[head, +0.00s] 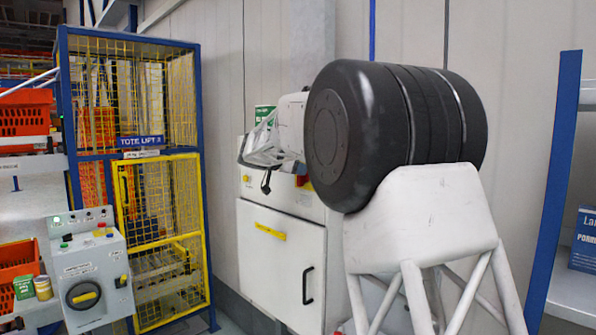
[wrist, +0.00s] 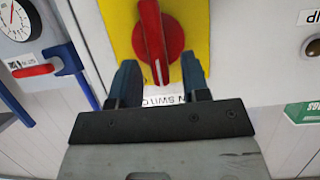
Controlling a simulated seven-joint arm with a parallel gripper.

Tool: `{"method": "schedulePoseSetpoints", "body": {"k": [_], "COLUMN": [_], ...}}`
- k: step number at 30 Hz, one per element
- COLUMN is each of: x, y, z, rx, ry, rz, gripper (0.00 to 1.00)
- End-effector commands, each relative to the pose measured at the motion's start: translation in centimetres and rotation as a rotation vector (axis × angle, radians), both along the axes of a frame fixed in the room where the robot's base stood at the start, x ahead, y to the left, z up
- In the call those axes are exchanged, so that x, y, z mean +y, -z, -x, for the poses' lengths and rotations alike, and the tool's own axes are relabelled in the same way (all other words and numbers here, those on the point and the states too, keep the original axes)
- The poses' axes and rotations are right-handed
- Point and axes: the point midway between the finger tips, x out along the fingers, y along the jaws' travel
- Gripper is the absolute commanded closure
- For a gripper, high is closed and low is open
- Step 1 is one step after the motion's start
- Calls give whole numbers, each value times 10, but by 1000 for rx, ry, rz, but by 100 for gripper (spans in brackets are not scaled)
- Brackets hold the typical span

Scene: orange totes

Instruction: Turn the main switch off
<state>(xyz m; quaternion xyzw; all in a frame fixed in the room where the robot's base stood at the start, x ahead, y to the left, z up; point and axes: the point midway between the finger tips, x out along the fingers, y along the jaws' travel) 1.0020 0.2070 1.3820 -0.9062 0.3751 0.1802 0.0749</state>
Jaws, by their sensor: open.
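The main switch is a red rotary knob (wrist: 160,40) on a yellow plate (wrist: 195,18) in the wrist view. Its grip runs nearly upright in the picture, with a pale mark at the lower end. A partly covered label (wrist: 160,100) reading "...N SWITC..." lies below it. My gripper (wrist: 160,63) is open, with one dark blue finger on each side of the knob's lower end. I cannot tell whether either finger touches the knob. In the head view, a sliver of yellow and red (head: 305,183) shows on the white cabinet (head: 275,262); my gripper's fingers are hidden there.
In the wrist view, a gauge (wrist: 14,20) and a red lever (wrist: 33,71) are at left, and a round button (wrist: 312,47) is at right. In the head view, a tote lift cage (head: 130,150) and a grey control box (head: 90,265) stand left of the cabinet.

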Motion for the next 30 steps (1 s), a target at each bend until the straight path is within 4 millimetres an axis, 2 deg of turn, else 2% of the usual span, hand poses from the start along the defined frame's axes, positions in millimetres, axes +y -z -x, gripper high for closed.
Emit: {"method": "schedulePoseSetpoints", "body": {"k": [14,22,30], "x": [-7,-7,-6], "y": [4,4,4], "z": [-6,-6,-7], "rx": [0,0,6], "ry": [1,1,1], "rz": [0,0,6], "gripper": [57,99,100]}}
